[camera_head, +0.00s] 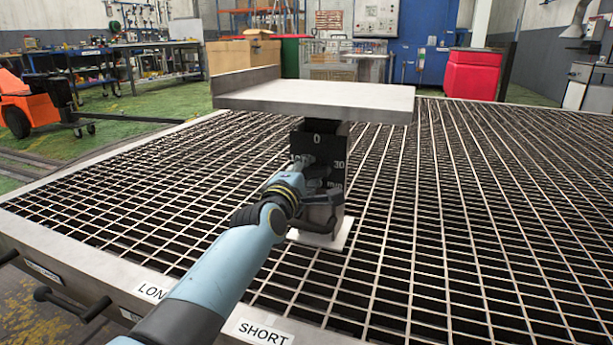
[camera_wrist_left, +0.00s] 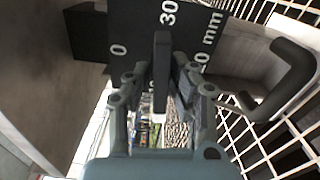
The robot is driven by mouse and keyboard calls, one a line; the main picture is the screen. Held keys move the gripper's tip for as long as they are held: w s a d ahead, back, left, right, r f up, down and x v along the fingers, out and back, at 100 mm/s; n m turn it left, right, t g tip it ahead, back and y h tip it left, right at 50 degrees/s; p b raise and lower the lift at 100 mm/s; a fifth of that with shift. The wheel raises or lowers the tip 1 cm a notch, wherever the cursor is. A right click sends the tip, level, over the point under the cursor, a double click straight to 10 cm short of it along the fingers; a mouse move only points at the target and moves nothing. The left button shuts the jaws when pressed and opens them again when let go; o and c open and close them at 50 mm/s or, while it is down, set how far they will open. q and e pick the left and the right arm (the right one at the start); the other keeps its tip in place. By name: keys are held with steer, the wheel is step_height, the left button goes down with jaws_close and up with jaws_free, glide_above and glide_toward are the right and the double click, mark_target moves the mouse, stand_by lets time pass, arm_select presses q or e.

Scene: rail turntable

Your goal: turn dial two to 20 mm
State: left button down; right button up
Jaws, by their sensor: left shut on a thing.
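The dial plate (camera_head: 318,145) is black with white marks and stands below a grey shelf on a post. The head view shows 0 at its top and 30 at its right. In the wrist view the plate (camera_wrist_left: 90,38) shows 0 at left, 30 at top, "mm", and a partly hidden number at right. The dial's dark bar knob (camera_wrist_left: 162,62) lies along the 30 direction; which end is its pointer I cannot tell. My left gripper (camera_head: 304,163) is shut on the knob, its fingers (camera_wrist_left: 163,85) on either side. No label shows which dial this is.
The grey shelf (camera_head: 315,97) overhangs the plate closely. A dark curved handle (camera_wrist_left: 290,80) sticks out beside the plate. A metal grating (camera_head: 450,220) surrounds the post, with LONG and SHORT labels on its front edge. An orange vehicle (camera_head: 30,100) and red box (camera_head: 472,74) stand beyond.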

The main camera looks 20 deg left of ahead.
arm_select(q)
steer(key=shift+f, duration=0.1)
steer(key=shift+n+p, duration=0.3)
steer(key=shift+n, duration=0.9)
steer(key=n, duration=0.4)
steer(key=shift+n, duration=0.3)
steer(key=n, duration=0.2)
steer(key=shift+n, duration=0.4)
steer(key=n, duration=0.5)
steer(key=shift+p, duration=0.35)
steer(key=c, duration=1.6)
jaws_free()
steer(key=shift+n, duration=0.9)
steer(key=o, duration=1.5)
